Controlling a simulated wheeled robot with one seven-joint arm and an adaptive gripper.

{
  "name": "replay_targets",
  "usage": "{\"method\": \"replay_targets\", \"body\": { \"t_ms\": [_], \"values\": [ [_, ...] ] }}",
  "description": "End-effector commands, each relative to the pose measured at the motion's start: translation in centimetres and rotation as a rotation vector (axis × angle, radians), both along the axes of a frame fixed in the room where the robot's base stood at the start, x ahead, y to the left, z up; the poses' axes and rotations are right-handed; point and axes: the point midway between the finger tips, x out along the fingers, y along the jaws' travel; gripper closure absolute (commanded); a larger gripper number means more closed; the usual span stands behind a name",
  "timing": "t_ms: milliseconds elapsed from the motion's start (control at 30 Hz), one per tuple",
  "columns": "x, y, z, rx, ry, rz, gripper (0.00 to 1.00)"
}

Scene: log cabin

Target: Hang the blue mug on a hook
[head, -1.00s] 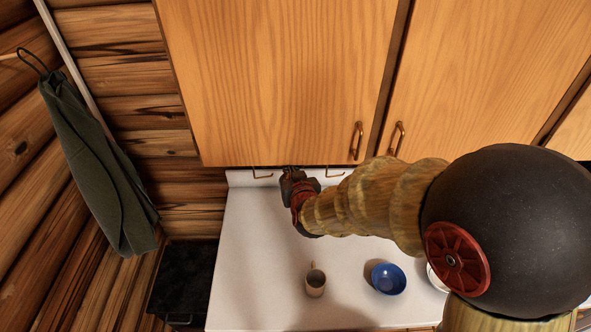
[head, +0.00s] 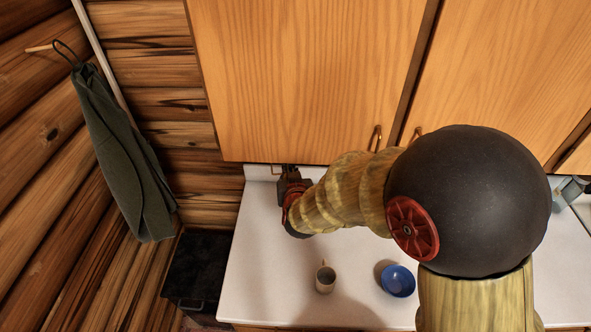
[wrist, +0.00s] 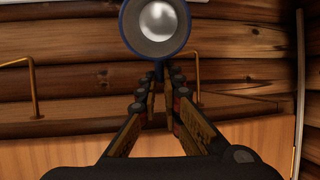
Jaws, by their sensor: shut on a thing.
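The blue mug (wrist: 157,22) shows at the top of the wrist view, with its pale inside facing the camera and a dark blue rim. My gripper (wrist: 160,84) is shut on its handle, just below the mug. In the head view my gripper (head: 288,176) is at the back of the counter, just under the cabinet's lower edge, and the mug is hidden there. A brass hook (head: 276,173) shows right beside my gripper. In the wrist view one hook (wrist: 33,90) is at the left, apart from the mug; another (wrist: 197,76) is partly hidden just right of my fingers.
A beige mug (head: 325,279) and a blue bowl (head: 398,281) stand on the white counter (head: 262,262). The wooden cabinet (head: 290,80) hangs close above my gripper. A green cloth (head: 125,165) hangs on the log wall at left. The counter's left part is clear.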

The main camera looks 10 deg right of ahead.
Motion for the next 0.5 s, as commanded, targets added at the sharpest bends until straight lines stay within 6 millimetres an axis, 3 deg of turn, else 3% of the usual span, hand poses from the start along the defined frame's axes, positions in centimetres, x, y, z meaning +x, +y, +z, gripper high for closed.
{"method": "replay_targets", "body": {
  "t_ms": [500],
  "values": [
    [0.5, 2.5, -0.9, 0.000, -0.001, 0.001, 1.00]
  ]
}}
